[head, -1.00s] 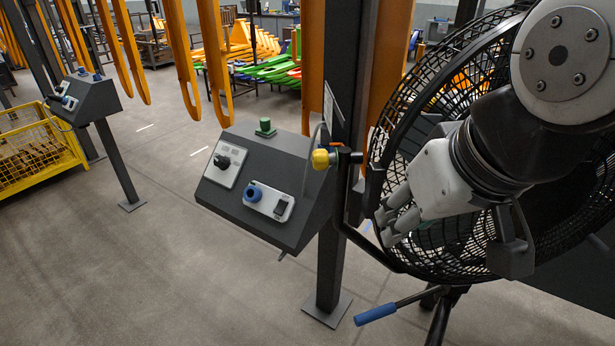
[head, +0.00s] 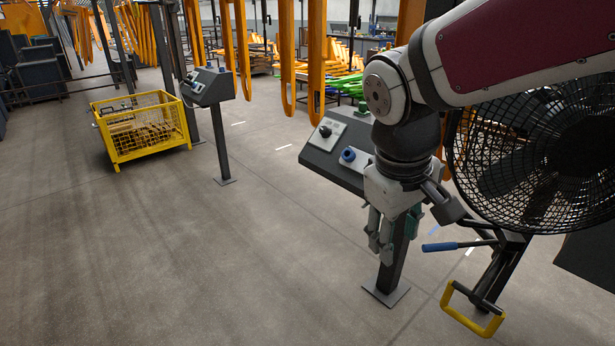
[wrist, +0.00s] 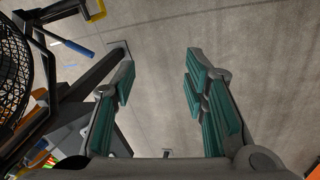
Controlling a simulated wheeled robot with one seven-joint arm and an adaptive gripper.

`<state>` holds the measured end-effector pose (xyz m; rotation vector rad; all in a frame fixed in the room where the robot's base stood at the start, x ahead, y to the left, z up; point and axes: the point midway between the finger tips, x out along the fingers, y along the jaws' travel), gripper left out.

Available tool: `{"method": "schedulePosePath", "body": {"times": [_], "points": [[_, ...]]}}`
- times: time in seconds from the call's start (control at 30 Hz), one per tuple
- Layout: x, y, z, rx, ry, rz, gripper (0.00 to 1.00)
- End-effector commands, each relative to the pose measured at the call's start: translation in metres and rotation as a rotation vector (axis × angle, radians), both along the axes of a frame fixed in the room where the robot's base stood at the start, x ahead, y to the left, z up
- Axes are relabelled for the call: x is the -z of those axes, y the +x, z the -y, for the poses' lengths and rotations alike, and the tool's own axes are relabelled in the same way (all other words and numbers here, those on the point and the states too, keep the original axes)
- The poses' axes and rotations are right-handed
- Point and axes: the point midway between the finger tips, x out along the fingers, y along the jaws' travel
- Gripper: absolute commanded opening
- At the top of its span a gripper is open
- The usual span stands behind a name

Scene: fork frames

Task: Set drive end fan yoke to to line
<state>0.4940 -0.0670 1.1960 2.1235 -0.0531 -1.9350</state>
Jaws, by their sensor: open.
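A black caged fan (head: 545,160) stands at the right of the head view; the edge of its cage also shows in the wrist view (wrist: 12,85). A lever with a blue grip (head: 440,247) sticks out to the left below the fan, and shows at upper left in the wrist view (wrist: 78,48). A yellow U-shaped handle (head: 470,322) sits lower, near the floor. I cannot tell which part is the yoke, and I see no clear line mark on it. My gripper (head: 382,252) points down, open and empty, left of the lever; its green pads (wrist: 160,75) are apart over bare floor.
A grey control console (head: 330,165) with knobs stands behind my gripper on a dark post (head: 395,265). A second console (head: 207,87) and a yellow mesh crate (head: 140,125) are at the left. Orange forks (head: 288,65) hang behind. The floor at front left is clear.

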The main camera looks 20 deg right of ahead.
Motion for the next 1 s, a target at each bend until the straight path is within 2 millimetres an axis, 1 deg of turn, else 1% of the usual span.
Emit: {"method": "schedulePosePath", "body": {"times": [0.03,0.2,0.5,0.8,0.9,1.0], "points": [[0.024,0.018,0.01,-0.02,-0.04,-0.069,0.4],[0.079,0.054,0.046,-0.092,-0.179,-0.271,0.4],[0.172,0.11,0.11,-0.252,-0.45,-0.637,0.4],[0.255,0.166,0.168,-0.45,-0.749,-1.006,0.4],[0.279,0.184,0.183,-0.517,-0.845,-1.115,0.4],[0.297,0.199,0.193,-0.574,-0.925,-1.204,0.4]]}}
